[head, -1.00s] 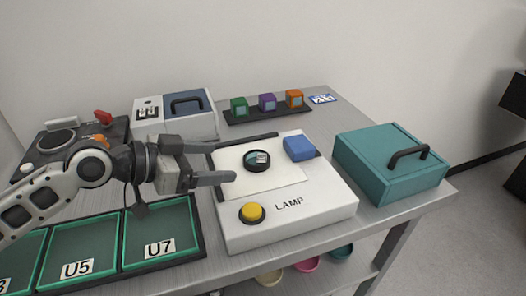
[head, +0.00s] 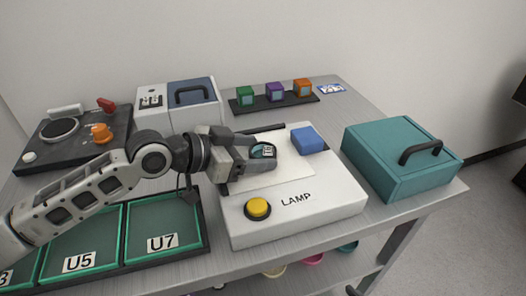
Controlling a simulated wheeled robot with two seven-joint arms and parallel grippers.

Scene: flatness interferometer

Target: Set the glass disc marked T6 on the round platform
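A small round glass disc (head: 264,150) with a dark rim and a pale label lies on the white sheet over the lamp box (head: 330,203). The label is too small to read. My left gripper (head: 262,153) is at the disc, its fingers on either side and partly covering it. I cannot tell whether they touch it. A dark device (head: 40,156) at the far left carries a round platform (head: 59,130), with nothing seen on it. My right gripper is not in view.
The lamp box has a yellow button (head: 257,208) and a blue block (head: 308,139). Green-lined trays (head: 161,222) marked U5 and U7 lie at front left. A teal case (head: 398,160) stands right. A white-and-blue box (head: 178,107) and a cube rack (head: 274,102) stand behind.

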